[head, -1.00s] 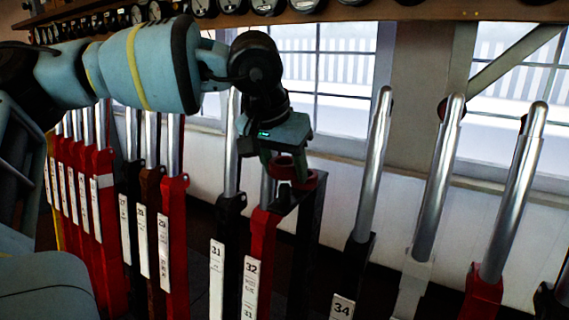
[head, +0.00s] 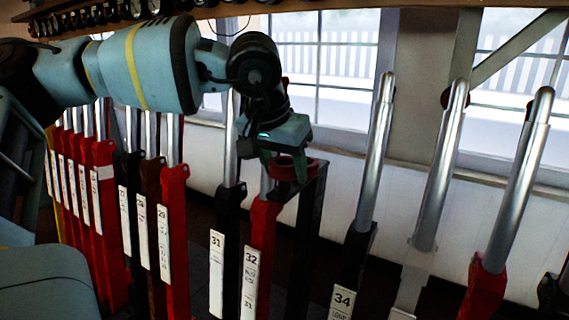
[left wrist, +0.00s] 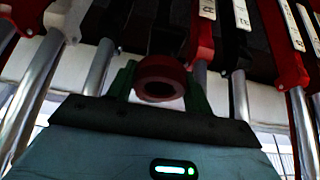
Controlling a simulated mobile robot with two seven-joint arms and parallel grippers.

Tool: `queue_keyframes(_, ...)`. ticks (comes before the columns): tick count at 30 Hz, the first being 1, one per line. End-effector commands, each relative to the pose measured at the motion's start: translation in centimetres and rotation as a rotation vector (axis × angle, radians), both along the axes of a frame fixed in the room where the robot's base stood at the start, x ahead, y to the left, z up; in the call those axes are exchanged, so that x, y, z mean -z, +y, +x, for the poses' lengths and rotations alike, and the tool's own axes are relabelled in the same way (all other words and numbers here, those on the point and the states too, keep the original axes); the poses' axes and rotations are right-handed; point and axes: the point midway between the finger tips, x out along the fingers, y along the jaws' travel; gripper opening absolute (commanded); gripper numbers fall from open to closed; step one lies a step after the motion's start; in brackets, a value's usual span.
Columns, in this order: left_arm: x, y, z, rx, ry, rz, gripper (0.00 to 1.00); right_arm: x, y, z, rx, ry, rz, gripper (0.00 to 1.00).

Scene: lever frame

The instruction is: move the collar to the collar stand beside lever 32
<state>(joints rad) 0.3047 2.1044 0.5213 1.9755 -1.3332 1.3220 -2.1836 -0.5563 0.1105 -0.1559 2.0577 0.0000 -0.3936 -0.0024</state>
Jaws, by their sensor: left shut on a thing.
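The collar (left wrist: 160,78) is a red ring held between the two green fingers of my left gripper (left wrist: 158,84) in the left wrist view. In the head view my left gripper (head: 285,152) points down, with the red collar (head: 312,168) at the top of a dark post, which looks like the collar stand (head: 309,225). Whether the collar touches the stand's top I cannot tell. The post stands just right of lever 32 (head: 264,225), a red lever with a white number plate. My right gripper is not in view.
Black lever 31 (head: 232,225) stands left of lever 32, with more levers further left. Lever 34 (head: 358,245) and other steel-handled levers stand to the right, beyond a gap. A shelf of round instruments (head: 270,12) runs above the windows.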

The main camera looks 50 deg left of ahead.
Motion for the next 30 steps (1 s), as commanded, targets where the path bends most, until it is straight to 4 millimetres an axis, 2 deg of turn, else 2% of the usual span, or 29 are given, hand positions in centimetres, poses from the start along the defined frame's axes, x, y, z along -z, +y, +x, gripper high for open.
queue_keyframes(30,2.3,0.0,0.0,0.0,-0.001,0.0,0.31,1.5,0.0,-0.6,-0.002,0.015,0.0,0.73)
